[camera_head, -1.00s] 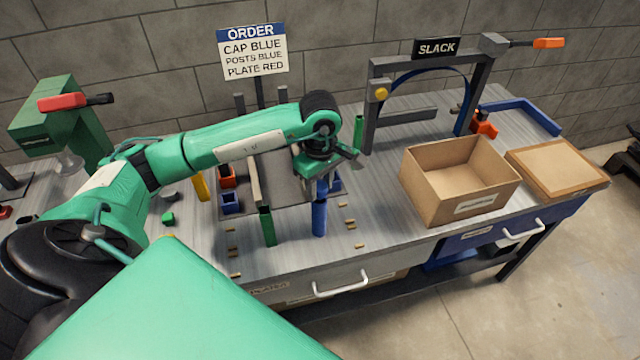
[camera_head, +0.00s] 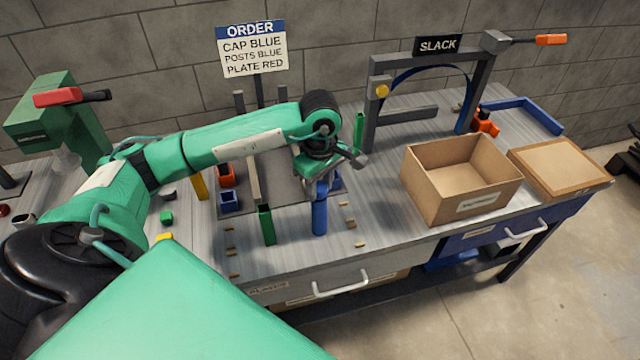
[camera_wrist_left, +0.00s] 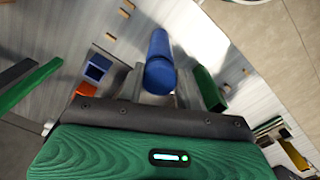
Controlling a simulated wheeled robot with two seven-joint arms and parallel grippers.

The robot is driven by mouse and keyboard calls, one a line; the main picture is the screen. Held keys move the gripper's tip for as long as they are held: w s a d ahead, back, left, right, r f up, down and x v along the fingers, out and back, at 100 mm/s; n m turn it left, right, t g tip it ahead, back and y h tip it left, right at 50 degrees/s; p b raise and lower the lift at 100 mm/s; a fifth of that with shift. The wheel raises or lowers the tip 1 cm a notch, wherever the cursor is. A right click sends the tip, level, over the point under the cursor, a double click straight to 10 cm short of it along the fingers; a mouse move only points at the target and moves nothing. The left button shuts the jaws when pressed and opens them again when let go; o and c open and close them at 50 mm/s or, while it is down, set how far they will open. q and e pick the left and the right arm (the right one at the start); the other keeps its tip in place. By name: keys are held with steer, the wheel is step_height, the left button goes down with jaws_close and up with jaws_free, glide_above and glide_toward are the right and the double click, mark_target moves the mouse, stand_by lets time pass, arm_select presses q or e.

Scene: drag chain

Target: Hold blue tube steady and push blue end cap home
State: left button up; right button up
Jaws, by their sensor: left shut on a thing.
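The blue tube (camera_head: 319,215) stands upright near the front edge of the bench, below my left gripper (camera_head: 322,185). A rounded blue end (camera_wrist_left: 160,76) faces that camera at the fingers. My right gripper is not in view.
A green post (camera_head: 266,224) stands just left of the tube. Blue (camera_head: 230,201) and orange (camera_head: 226,175) open blocks are behind it. Small tan pieces (camera_head: 351,231) lie on both sides. An open cardboard box (camera_head: 436,192) stands at right. A grey frame (camera_head: 371,110) stands behind.

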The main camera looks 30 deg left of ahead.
mark_target(320, 186)
arm_select(q)
steer(key=shift+f+b, duration=0.45)
steer(key=shift+f, duration=0.05)
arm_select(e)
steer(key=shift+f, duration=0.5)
arm_select(q)
steer(key=o, duration=1)
steer(key=shift+r, duration=0.1)
steer(key=shift+o, duration=0.2)
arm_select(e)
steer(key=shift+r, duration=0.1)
arm_select(q)
steer(key=shift+r, duration=0.6)
step_height(320, 186, up, 7)
steer(key=shift+f+b, duration=0.2)
steer(key=shift+b, duration=0.5)
step_height(320, 186, up, 6)
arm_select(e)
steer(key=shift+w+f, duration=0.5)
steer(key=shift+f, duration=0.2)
